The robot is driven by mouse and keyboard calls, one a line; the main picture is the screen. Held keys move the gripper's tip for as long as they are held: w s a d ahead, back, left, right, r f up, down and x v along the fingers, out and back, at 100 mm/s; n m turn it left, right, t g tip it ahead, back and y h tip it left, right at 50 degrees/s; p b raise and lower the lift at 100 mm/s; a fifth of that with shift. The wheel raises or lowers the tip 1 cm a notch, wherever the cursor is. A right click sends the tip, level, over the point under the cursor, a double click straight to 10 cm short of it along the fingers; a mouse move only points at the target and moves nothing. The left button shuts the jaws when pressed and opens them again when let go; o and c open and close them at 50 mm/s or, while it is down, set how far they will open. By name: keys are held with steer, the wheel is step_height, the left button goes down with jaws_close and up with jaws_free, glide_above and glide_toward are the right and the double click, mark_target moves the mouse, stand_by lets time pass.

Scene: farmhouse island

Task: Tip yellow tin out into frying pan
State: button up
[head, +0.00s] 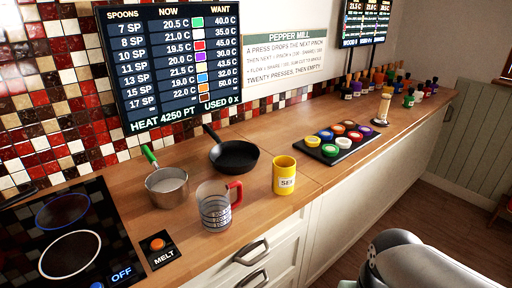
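A yellow tin (284,176) with a white label stands upright on the wooden counter, near its front edge. Its contents cannot be made out. A black frying pan (235,158) sits behind it to the left, apart from it, with its handle pointing to the back left. The pan looks empty. My gripper is not in view; only a grey-white part of my arm shows at the bottom right.
A measuring jug (215,208) with a red handle and a saucepan (167,187) with a green handle stand left of the tin. A black tray (341,149) of coloured round pots lies to the right. A hob (60,235) is at the left.

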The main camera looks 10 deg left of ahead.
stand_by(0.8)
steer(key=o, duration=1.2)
